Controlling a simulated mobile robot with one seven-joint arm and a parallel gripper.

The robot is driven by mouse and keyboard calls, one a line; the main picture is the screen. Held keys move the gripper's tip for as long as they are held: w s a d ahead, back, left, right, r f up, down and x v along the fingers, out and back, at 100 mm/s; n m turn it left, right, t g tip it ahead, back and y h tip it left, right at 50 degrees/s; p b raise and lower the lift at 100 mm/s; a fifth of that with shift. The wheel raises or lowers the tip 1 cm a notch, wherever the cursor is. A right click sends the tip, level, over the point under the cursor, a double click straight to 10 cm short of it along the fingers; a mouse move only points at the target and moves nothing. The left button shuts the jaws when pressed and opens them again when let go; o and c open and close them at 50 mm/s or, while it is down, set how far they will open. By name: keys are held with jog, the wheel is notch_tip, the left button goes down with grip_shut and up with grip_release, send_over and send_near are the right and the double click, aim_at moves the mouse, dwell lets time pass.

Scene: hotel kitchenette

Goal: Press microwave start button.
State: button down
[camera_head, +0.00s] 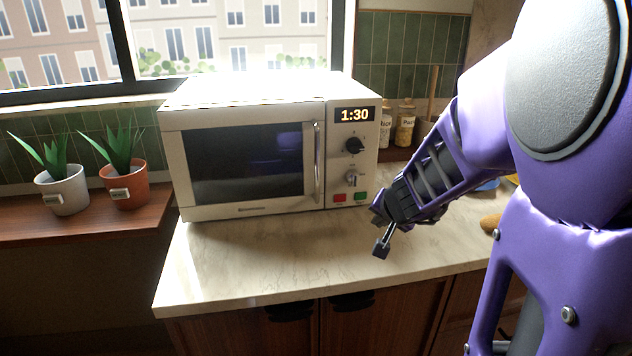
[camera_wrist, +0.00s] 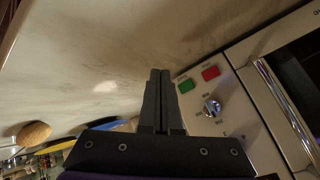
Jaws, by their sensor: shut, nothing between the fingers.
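A cream microwave (camera_head: 253,97) stands on the marble-look counter with its door shut. Its display (camera_head: 354,115) reads 1:30. Two knobs sit below the display, and under them are a red button (camera_head: 339,198) on the left and a green button (camera_head: 361,196) on the right. In the wrist view the green button (camera_wrist: 188,86) and red button (camera_wrist: 210,73) lie right of the fingertips. My gripper (camera_head: 381,249) is shut and empty, in front of and below the buttons, just above the counter. It also shows in the wrist view (camera_wrist: 160,73), apart from the panel.
The counter (camera_head: 230,270) is clear in front of the microwave. Jars (camera_head: 405,122) stand behind it on the right. Two potted plants, in a white pot (camera_head: 63,192) and an orange pot (camera_head: 124,187), stand on a wooden ledge at left. A brown rounded object (camera_wrist: 33,133) lies at lower left in the wrist view.

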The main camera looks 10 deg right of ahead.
aim_at(361, 196)
jog(key=shift+w+p, duration=0.8)
jog(key=shift+w, duration=3)
jog(key=shift+w, duration=0.45)
